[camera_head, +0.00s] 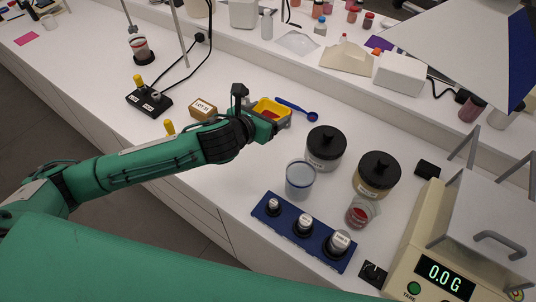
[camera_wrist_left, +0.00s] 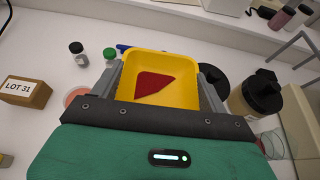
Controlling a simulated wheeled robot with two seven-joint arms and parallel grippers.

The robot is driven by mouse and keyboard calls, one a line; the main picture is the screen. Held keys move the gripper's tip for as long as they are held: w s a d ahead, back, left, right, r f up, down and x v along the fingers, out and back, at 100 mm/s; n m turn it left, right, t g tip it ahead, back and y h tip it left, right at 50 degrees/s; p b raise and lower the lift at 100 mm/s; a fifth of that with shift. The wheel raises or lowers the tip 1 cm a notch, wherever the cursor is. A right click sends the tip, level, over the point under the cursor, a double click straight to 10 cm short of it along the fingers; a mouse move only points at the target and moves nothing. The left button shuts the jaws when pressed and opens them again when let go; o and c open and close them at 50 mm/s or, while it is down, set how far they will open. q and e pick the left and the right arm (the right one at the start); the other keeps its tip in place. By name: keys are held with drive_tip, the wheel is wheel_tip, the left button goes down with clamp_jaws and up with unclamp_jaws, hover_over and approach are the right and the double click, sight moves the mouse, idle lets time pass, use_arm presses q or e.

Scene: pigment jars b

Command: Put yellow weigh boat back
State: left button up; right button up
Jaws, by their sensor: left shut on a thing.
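The yellow weigh boat (camera_head: 286,108) is a shallow square tray with dark red powder in it, behind the end of my left arm in the head view. It also shows in the left wrist view (camera_wrist_left: 184,98), upright, with the powder lying in a flat patch. My left gripper (camera_head: 264,113) is shut on the boat, one finger at each side in the wrist view (camera_wrist_left: 163,76). I cannot tell whether the boat touches the bench or hangs just above it. My right gripper is out of view.
A blue spoon (camera_head: 297,109) lies right of the boat. The LOT 31 block (camera_head: 203,108) stands left. Black-lidded jars (camera_head: 325,149), a clear cup (camera_head: 300,181), a blue weight rack (camera_head: 271,212) and the balance (camera_head: 440,255) stand to the right.

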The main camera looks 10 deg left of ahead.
use_arm(q)
drive_tip(key=shift+w+a+r, duration=0.1)
drive_tip(key=shift+w+r, duration=0.1)
drive_tip(key=shift+w, duration=0.4)
drive_tip(key=shift+w+a+r, duration=0.1)
drive_tip(key=shift+w+r, duration=0.1)
drive_tip(key=shift+w, duration=0.35)
drive_tip(key=shift+w+f, duration=0.1)
drive_tip(key=shift+f, duration=0.05)
drive_tip(key=p, duration=0.2)
hover_over(268, 155)
wheel_tip(268, 155, down, 15)
drive_tip(key=shift+r, duration=0.1)
wheel_tip(268, 155, down, 4)
drive_tip(key=shift+f, duration=0.45)
drive_tip(key=shift+f, duration=0.15)
drive_tip(key=o, duration=1)
drive_tip(key=shift+c, duration=0.2)
